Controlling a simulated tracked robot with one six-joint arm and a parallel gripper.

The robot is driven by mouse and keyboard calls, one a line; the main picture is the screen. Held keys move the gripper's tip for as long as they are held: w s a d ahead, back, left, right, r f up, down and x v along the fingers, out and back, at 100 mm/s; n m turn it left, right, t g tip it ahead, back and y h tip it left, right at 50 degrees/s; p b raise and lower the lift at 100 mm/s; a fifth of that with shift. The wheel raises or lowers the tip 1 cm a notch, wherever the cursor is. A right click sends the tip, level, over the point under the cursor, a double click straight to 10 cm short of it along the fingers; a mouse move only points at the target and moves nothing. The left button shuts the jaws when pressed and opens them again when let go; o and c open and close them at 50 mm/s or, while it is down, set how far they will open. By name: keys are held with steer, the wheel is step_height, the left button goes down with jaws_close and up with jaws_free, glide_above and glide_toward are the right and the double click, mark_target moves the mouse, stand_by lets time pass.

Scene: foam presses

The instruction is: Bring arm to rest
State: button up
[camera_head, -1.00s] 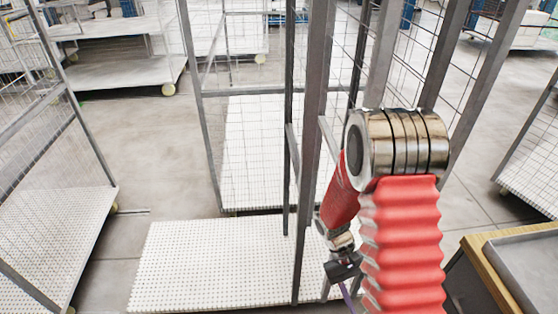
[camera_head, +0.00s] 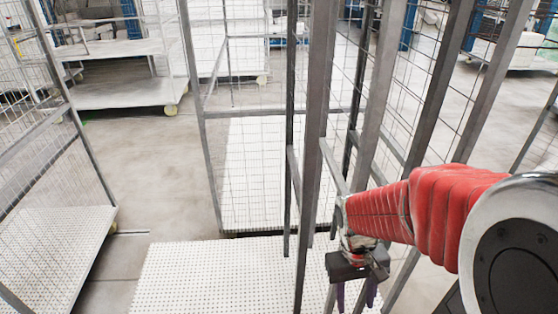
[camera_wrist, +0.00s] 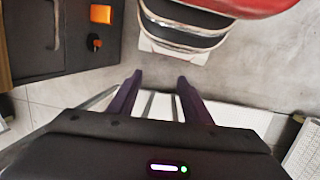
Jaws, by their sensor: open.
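My gripper (camera_head: 356,298) hangs at the end of my red-sleeved arm in the head view, pointing down beside the grey posts of a wire-mesh cart. In the wrist view my gripper (camera_wrist: 158,78) shows two dark purple fingers set apart with nothing between them. Past the fingertips are the floor and part of my own red and metal body.
A white perforated shelf (camera_head: 215,275) lies low in front, with grey upright posts (camera_head: 318,120) close to my arm. Another mesh cart (camera_head: 50,235) stands at the left. Bare floor (camera_head: 145,165) lies between them. A flat white cart (camera_head: 125,90) stands farther back.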

steer(key=s+a+r+t, duration=0.1)
steer(key=s+r+t, duration=0.1)
steer(key=r, duration=0.7)
steer(key=s+a+r+m+t+y, duration=0.1)
steer(key=s+r+t, duration=0.1)
steer(key=r+t, duration=0.3)
step_height(320, 180, up, 4)
steer(key=shift+r+t, duration=0.2)
steer(key=shift+t, duration=0.1)
